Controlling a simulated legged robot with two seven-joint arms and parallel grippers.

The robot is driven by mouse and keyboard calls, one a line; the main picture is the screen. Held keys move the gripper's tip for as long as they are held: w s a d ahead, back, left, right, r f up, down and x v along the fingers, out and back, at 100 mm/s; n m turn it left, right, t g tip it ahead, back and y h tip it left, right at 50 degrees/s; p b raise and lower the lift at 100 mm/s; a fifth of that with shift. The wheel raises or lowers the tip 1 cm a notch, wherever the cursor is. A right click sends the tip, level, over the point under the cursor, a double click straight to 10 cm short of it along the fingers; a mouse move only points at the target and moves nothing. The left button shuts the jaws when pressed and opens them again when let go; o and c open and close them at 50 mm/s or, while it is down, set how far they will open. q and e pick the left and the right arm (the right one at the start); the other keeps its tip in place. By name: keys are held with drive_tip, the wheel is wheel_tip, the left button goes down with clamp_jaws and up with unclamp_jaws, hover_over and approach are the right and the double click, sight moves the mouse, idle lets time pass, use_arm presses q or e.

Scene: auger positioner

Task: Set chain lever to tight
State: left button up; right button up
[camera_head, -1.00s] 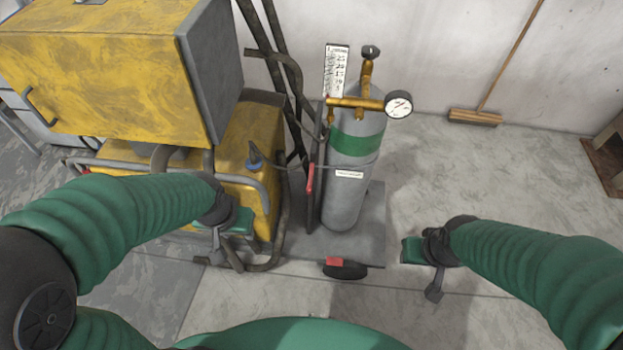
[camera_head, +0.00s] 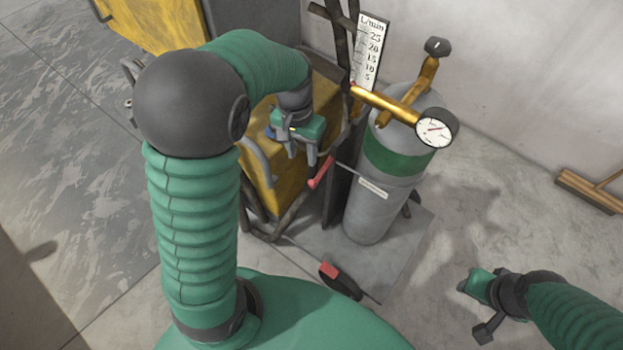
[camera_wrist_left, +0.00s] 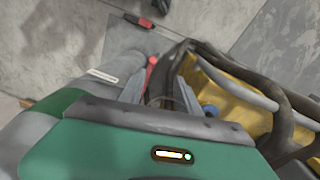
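The red chain lever (camera_head: 321,172) sits on the cart frame in front of the grey gas cylinder (camera_head: 370,217), where a thin dark chain or cable runs across. My left gripper (camera_head: 302,155) is just above and left of the lever, pointing down. In the left wrist view the left gripper (camera_wrist_left: 158,92) has its two grey fingers spread apart. The red lever (camera_wrist_left: 151,70) shows between and beyond the fingertips there; I see no clear contact. My right gripper (camera_head: 472,305) hangs low at the right, away from the cart, and its finger gap is unclear.
A brass regulator with a round gauge (camera_head: 436,130) tops the cylinder, with a flow scale (camera_head: 370,50) behind. A yellow machine (camera_head: 262,165) with pipe rails stands left of the lever. A red-and-black object (camera_head: 340,281) lies at the cart's front.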

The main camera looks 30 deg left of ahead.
sight(311, 182)
use_arm(q)
drive_tip(key=d+f, duration=0.1)
drive_tip(key=f, duration=0.2)
drive_tip(key=d+f+b, duration=0.1)
drive_tip(key=f, duration=0.3)
drive_tip(key=d+f+b, duration=0.1)
drive_tip(key=f, duration=0.2)
drive_tip(key=shift+w+d+f, duration=0.2)
drive_tip(key=shift+w+d, duration=0.1)
drive_tip(key=shift+w, duration=0.05)
drive_tip(key=shift+a+f, duration=0.55)
drive_tip(key=shift+f, duration=0.25)
drive_tip(key=shift+a+f, duration=0.15)
drive_tip(key=shift+a, duration=0.25)
drive_tip(key=shift+d+r, duration=0.2)
drive_tip(key=shift+d, duration=0.4)
drive_tip(key=c, duration=0.7)
clamp_jaws()
drive_tip(key=shift+a+f, duration=0.1)
drive_tip(key=shift+a, duration=0.2)
use_arm(e)
drive_tip(key=f, duration=0.1)
drive_tip(key=d+f, duration=0.1)
drive_tip(key=f, duration=0.1)
drive_tip(key=shift+w+d+f, duration=0.1)
drive_tip(key=shift+w+f, duration=0.05)
drive_tip(key=shift+w, duration=0.05)
